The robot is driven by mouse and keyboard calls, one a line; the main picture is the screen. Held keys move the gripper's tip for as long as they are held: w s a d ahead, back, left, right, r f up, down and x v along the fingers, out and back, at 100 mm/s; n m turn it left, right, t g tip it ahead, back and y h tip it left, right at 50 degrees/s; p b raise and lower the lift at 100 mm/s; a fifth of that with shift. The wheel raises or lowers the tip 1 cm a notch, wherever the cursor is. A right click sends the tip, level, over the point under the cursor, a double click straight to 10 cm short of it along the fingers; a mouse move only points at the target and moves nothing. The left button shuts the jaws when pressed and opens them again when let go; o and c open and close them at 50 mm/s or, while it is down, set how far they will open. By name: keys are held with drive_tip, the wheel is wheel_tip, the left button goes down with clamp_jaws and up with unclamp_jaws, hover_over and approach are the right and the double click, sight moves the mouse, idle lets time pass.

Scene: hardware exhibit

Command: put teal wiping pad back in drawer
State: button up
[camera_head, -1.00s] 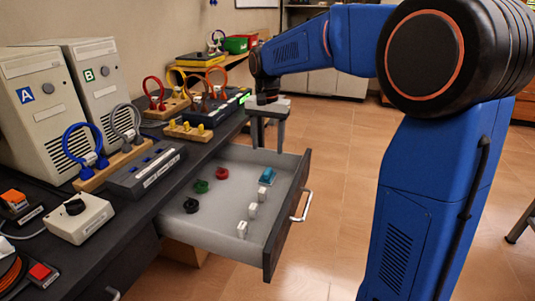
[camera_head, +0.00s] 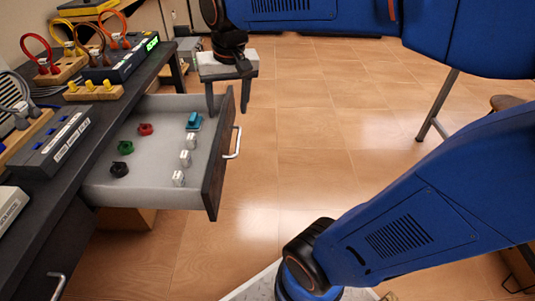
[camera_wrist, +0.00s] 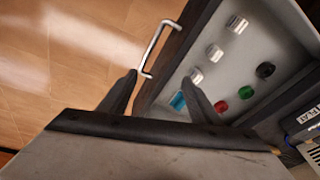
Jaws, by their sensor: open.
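The teal wiping pad (camera_head: 194,121) appears to be the small teal piece lying in the open drawer (camera_head: 165,189), near the drawer's front panel and far end. It also shows in the wrist view (camera_wrist: 179,102), partly beside my right-hand finger. My gripper (camera_head: 228,106) is open and empty, pointing down beyond the far end of the drawer front. In the wrist view my gripper (camera_wrist: 160,77) has its two fingers wide apart. The drawer's silver handle (camera_wrist: 158,48) shows between and beyond them, with nothing held.
The drawer also holds small white-and-metal pieces (camera_head: 185,158) in a row, and red (camera_head: 145,129), green (camera_head: 125,147) and black (camera_head: 119,169) knobs. The dark bench (camera_head: 85,148) carries devices and cable loops on the left. The tiled floor right of the drawer is open.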

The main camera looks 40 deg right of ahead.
drive_tip(key=s+d+f+n+t, duration=0.1)
drive_tip(key=s+f, duration=0.2)
drive_tip(key=s, duration=0.4)
drive_tip(key=s+d+f+n+t, duration=0.1)
drive_tip(key=s+f+n, duration=0.1)
drive_tip(key=s+f, duration=0.2)
drive_tip(key=s, duration=0.3)
drive_tip(key=shift+s+f, duration=0.15)
drive_tip(key=shift+s, duration=0.25)
